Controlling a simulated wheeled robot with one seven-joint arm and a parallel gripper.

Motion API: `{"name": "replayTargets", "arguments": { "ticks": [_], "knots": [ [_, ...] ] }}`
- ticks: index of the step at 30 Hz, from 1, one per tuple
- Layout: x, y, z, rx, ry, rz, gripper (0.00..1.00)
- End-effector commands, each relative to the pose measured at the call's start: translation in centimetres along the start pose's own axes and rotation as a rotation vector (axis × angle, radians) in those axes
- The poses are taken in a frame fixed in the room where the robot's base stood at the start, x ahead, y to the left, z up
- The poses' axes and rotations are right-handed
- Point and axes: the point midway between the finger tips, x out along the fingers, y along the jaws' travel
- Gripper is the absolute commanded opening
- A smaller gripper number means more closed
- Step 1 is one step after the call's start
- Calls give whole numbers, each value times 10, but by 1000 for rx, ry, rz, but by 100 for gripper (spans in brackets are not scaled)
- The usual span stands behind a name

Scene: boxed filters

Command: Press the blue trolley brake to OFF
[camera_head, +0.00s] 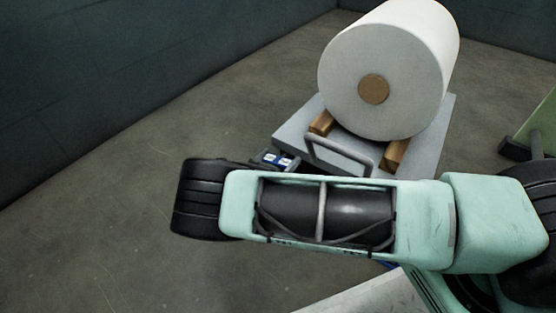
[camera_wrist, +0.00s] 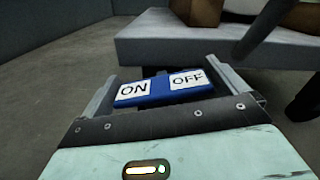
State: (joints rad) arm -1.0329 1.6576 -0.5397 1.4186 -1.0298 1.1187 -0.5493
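The blue trolley brake (camera_wrist: 160,91) is a rocker-like bar with a white ON label on its left and a white OFF label on its right in the wrist view. Its blue top with white labels also shows in the head view (camera_head: 277,160), just past my arm. My gripper (camera_wrist: 167,76) is open, one finger on each side of the brake. The OFF end is close to the right finger. I cannot tell whether either finger touches the brake. In the head view my arm hides most of the gripper. The trolley (camera_head: 437,135) has a grey deck (camera_wrist: 180,50).
A large white roll (camera_head: 385,60) rests on wooden blocks (camera_head: 396,153) on the trolley. A grey bar handle (camera_head: 340,153) rises from the deck's near edge. A green object (camera_head: 541,122) stands at the right. Open floor (camera_head: 120,150) lies to the left, before dark walls.

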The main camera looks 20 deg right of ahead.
Motion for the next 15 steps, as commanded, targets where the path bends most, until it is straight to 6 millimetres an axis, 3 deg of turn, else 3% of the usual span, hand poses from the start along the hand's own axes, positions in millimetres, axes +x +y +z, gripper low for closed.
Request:
{"name": "replayTargets", "arguments": {
  "ticks": [1, 3, 15],
  "knots": [
    [0, 0, 0, 0, 0, 0, 83],
    [0, 0, 0, 0, 0, 0, 68],
    [0, -1, 1, 67, -1, 1, 68]
  ]
}}
